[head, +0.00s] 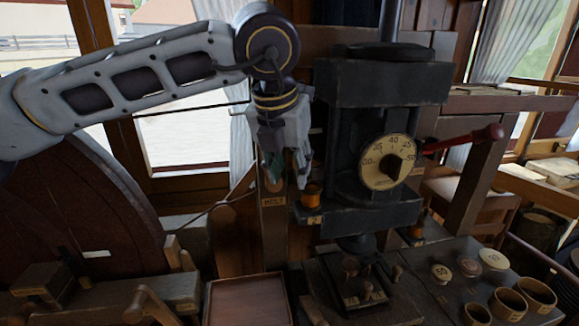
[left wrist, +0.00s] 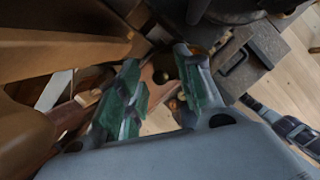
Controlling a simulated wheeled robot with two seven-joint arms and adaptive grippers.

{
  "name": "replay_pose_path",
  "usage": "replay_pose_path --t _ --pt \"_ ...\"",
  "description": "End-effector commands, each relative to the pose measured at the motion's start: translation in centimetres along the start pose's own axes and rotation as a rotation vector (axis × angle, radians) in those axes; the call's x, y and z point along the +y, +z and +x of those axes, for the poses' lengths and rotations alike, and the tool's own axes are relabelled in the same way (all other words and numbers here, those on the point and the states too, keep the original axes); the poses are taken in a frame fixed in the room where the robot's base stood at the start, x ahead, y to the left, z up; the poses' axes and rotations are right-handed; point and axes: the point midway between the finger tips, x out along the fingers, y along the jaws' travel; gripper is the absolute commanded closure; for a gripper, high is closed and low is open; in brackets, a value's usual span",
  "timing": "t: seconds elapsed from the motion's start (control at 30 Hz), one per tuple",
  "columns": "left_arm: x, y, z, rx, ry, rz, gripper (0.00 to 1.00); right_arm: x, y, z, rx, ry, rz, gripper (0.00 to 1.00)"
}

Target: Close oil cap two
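A small orange-brown oil cup (head: 313,193) sits on the left end of the black machine's ledge, above a small tag I cannot read. A second orange cup (head: 417,230) shows partly at the ledge's right end. I cannot tell which is number two, or whether either cap is open or closed. My left gripper (head: 286,172) points down just left of the first cup, apart from it in the picture. In the left wrist view, its green-padded fingers (left wrist: 157,62) are apart with nothing held between them.
The black machine (head: 385,90) carries a dial (head: 388,162) and a red-handled lever (head: 462,139) reaching right. A tagged wooden post (head: 274,225) stands beneath my left gripper. A large dark wheel (head: 75,225) fills the left. Several labelled discs and cups stand lower right; a wooden tray (head: 247,300) looks empty.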

Motion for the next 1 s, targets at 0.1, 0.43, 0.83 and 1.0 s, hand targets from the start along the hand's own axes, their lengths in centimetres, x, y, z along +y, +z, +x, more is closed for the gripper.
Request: replay_pose_path --t 0.1,0.43,0.83,1.0 --pt "0.0 0.0 0.0 0.000 0.000 0.000 0.73 0.0 0.0 0.0 0.000 0.000 0.000 0.60" --pt "0.0 0.0 0.0 0.000 0.000 0.000 1.00 0.0 -0.2 0.0 0.002 0.000 0.000 0.60" --pt "-0.1 -0.1 0.0 0.000 0.010 -0.023 1.00 0.0 -0.2 0.5 0.004 0.001 0.001 0.60" --pt "-0.2 -0.2 0.1 -0.001 0.027 -0.062 1.00 0.3 -0.2 1.3 0.005 0.004 0.001 0.60"
